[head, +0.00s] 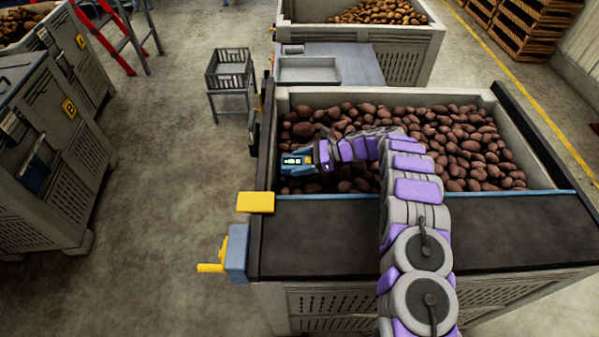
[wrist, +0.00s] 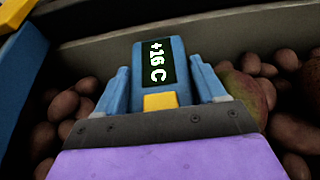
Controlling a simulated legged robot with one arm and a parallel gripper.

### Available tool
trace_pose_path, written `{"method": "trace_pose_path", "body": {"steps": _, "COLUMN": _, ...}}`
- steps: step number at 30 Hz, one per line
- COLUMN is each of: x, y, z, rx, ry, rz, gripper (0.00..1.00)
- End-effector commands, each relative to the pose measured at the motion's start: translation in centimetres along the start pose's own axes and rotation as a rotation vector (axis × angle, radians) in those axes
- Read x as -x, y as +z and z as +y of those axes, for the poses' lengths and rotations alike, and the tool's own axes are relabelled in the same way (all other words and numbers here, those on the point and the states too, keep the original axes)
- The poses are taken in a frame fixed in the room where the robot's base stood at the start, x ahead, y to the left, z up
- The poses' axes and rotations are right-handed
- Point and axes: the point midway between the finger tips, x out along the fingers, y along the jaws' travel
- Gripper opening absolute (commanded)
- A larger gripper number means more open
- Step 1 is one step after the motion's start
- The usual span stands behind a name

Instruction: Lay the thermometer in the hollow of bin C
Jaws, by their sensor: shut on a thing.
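My gripper (head: 299,162) is shut on the thermometer (head: 292,160), a small blue device with a dark display. In the wrist view the thermometer (wrist: 160,62) stands between the two blue fingers (wrist: 162,88), reading "+16 C". It is held over the left part of a large grey bin (head: 480,98) full of reddish-brown potatoes. No letter shows on this bin, so I cannot tell from a label that it is C. I cannot make out a clear hollow; the arm covers part of the potatoes. Whether the thermometer touches the potatoes is unclear.
A dark belt (head: 320,238) with a blue edge strip crosses the bin's near side. A yellow block (head: 255,202) sits at its left end. A bin marked B (head: 70,125) stands left. A larger green-red potato (wrist: 243,92) lies beside the right finger.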

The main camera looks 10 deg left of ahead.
Motion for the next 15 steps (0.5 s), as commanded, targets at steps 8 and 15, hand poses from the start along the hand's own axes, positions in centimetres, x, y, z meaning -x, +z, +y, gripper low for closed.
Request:
{"method": "trace_pose_path", "body": {"steps": 8, "x": -2.0, "y": -3.0, "z": 0.0, "rx": -0.002, "ry": 0.004, "rz": 0.006, "gripper": 0.30}}
{"method": "trace_pose_path", "body": {"steps": 15, "x": -1.9, "y": -3.6, "z": 0.0, "rx": 0.000, "ry": 0.003, "rz": 0.004, "gripper": 0.30}}
